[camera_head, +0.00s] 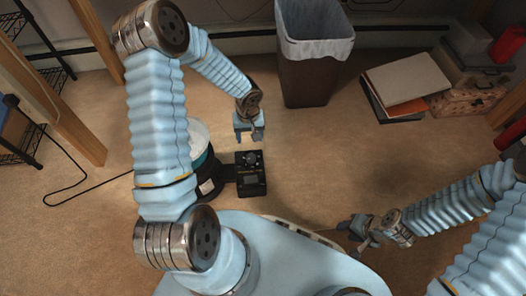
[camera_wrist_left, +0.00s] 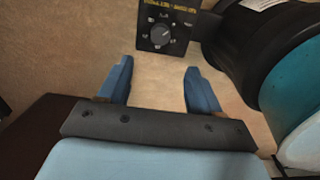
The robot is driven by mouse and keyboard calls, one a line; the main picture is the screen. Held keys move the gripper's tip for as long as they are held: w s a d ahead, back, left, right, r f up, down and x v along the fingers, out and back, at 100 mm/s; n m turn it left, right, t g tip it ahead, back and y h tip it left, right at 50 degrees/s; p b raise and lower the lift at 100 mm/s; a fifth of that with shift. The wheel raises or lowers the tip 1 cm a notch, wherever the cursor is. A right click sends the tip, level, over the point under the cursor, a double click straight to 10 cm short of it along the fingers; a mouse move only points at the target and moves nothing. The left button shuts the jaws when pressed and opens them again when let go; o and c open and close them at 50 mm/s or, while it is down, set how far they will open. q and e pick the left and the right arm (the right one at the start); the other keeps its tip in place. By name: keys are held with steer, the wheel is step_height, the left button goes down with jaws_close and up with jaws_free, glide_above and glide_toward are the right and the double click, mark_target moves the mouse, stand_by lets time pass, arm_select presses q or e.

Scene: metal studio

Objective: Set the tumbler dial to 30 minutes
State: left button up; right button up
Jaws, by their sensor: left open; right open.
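The tumbler (camera_head: 205,170) has a black and teal drum and a black control box (camera_head: 251,182) on its right side. The round dial (camera_head: 250,158) is on the box's top face, near its far end. In the left wrist view the dial (camera_wrist_left: 160,38) shows with small marks around it; its setting is too small to read. My left gripper (camera_head: 249,138) is open and empty, just beyond the box's far edge. In the left wrist view its two blue fingers (camera_wrist_left: 159,88) are apart, with the dial ahead between them. My right gripper (camera_head: 352,236) is open and empty, away to the right.
A waste bin (camera_head: 305,80) with a white liner stands behind. Books (camera_head: 405,80) and boxes (camera_head: 470,98) lie at the back right. A black cord (camera_head: 80,192) runs left from the tumbler. The floor right of the control box is clear.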

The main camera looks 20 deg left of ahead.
mark_target(251, 156)
arm_select(q)
step_height(251, 156, down, 13)
steer(key=b, duration=0.2)
steer(key=shift+s+r+b, duration=0.1)
steer(key=shift+b, duration=0.25)
steer(key=c, duration=1)
steer(key=shift+c, duration=0.2)
